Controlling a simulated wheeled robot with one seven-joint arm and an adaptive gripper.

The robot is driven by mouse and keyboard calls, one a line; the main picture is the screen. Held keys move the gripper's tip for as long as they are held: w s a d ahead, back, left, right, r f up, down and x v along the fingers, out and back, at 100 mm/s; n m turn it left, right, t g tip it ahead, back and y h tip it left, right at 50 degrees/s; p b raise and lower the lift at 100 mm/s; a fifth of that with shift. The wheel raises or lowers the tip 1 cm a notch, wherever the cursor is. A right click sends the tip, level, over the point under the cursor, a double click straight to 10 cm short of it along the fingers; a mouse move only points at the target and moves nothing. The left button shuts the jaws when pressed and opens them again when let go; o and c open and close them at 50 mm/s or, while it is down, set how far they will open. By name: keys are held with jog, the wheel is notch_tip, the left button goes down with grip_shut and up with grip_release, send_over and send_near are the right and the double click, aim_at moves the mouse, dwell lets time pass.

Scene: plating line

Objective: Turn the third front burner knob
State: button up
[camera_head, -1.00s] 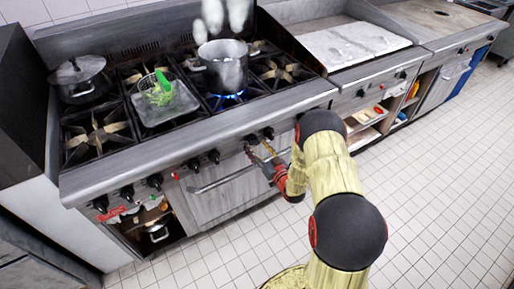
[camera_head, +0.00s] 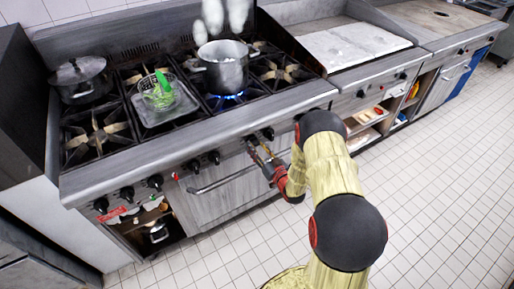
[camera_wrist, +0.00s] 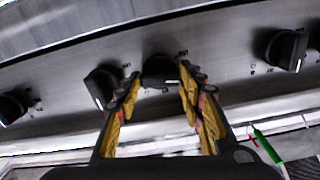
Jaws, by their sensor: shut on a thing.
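The stove's front panel carries a row of black knobs. In the wrist view, one black knob (camera_wrist: 160,70) sits between the tips of my gripper (camera_wrist: 160,90), whose yellow-lined fingers are shut on it. Its white pointer mark faces down and slightly right. Another knob (camera_wrist: 100,88) is close beside the left finger, and a further knob (camera_wrist: 287,48) is well to the right. In the head view, my gripper (camera_head: 258,150) reaches the panel below the lit burner (camera_head: 228,96); its fingers partly hide the held knob.
A steel pot (camera_head: 222,68) stands over the blue flame. The oven handle (camera_head: 215,183) runs below the knobs. The tiled floor is clear.

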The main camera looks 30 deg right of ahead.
jog(key=shift+m, duration=0.4)
jog(key=m, duration=0.3)
jog(key=shift+p, duration=0.3)
jog(key=shift+m, duration=1.5)
jog(key=o, duration=1)
jog(key=shift+o, duration=0.8)
